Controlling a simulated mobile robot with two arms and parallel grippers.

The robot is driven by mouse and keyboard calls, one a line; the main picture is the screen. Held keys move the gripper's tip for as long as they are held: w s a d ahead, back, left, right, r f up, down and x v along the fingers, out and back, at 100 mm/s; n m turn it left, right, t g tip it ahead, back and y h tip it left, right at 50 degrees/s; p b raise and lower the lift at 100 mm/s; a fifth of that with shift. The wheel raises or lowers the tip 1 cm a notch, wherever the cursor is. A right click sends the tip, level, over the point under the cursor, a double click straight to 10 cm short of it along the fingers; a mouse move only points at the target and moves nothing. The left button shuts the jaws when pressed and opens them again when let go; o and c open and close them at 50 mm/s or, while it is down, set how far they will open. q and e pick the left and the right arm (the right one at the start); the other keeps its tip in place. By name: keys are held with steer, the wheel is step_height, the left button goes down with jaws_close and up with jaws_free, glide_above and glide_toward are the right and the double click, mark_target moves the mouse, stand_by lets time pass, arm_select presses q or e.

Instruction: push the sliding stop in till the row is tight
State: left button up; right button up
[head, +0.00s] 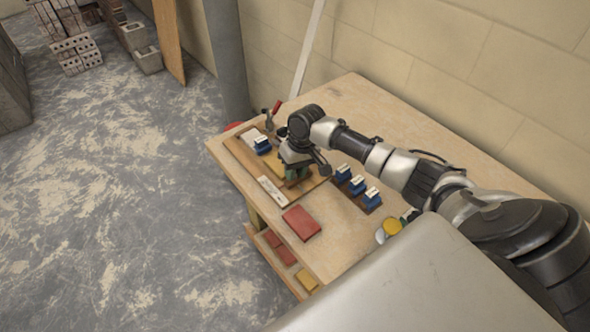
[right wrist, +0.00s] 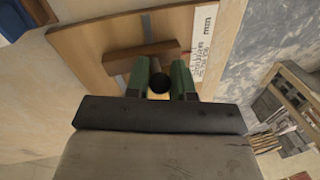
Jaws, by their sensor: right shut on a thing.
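A wooden board (head: 240,150) lies on the table, with a blue and white block (head: 262,146) near its left end. My right gripper (head: 296,173) is over the board's right part. In the right wrist view, its green fingers (right wrist: 160,82) are shut on a dark round knob (right wrist: 160,84). A brown wooden bar (right wrist: 140,56), which looks like the sliding stop, lies across the board just beyond the fingertips. The join between knob and bar is hidden. My arm hides part of the board, so I cannot tell how tight the row is. My left gripper is not in view.
A dark rack (head: 361,199) with blue and white blocks stands right of the board. A red block (head: 302,222) lies near the table's front edge. A red-handled clamp (head: 272,115) stands at the board's far end.

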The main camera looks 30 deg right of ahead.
mark_target(283, 169)
steer(key=w+b, duration=0.2)
steer(key=w, duration=0.1)
steer(key=shift+w+a, duration=0.15)
steer(key=shift+w, duration=0.7)
steer(key=o, duration=0.8)
steer(key=r, duration=0.3)
steer(key=d+r+b, duration=0.1)
steer(key=r, duration=0.3)
steer(key=d+r, duration=0.1)
steer(key=r, duration=0.2)
steer(key=shift+s+r, duration=0.15)
steer(key=shift+r, duration=0.15)
